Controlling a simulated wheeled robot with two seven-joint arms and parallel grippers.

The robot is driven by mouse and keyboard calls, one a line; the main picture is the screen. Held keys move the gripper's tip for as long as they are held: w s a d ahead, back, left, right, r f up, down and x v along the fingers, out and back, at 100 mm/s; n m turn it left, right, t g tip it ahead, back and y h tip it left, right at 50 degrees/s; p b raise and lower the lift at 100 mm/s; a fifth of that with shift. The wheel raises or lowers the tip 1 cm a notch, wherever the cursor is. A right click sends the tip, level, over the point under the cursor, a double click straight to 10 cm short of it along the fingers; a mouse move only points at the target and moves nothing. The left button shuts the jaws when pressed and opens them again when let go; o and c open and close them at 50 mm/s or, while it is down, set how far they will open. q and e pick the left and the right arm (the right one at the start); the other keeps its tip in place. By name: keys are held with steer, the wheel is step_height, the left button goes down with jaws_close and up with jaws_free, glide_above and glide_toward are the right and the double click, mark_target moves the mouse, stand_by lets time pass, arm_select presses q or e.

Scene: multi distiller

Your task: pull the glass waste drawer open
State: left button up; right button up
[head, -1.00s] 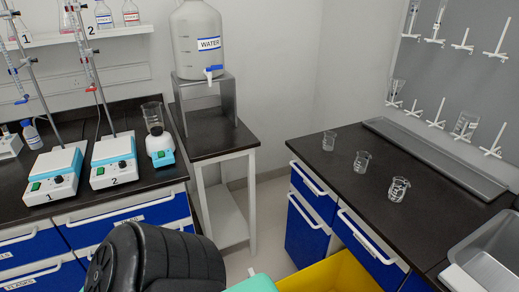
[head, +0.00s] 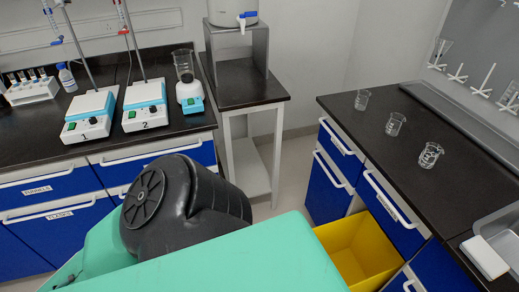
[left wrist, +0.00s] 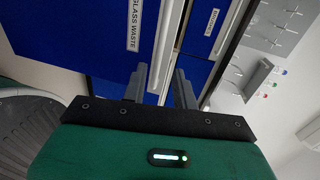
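In the left wrist view, a blue drawer front (left wrist: 85,30) bears a white label reading GLASS WASTE (left wrist: 135,24). A pale bar handle (left wrist: 166,40) runs beside the label. My left gripper (left wrist: 160,82) has its two dark fingers apart, and the handle's lower end shows between them. I cannot tell whether they touch it. In the head view, my teal and black left arm crosses the bottom, but its fingers are not visible. I cannot read which drawer there is the glass waste one. My right gripper is in no view.
A yellow bin (head: 362,252) stands beside the right counter's blue drawers (head: 390,213). Three glass beakers (head: 395,124) stand on that counter, near a metal tray (head: 490,245). The left counter holds two stirrers (head: 145,106). A side table (head: 250,80) stands between the counters.

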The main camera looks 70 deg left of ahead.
arm_select(q)
steer(key=shift+v, duration=1.4)
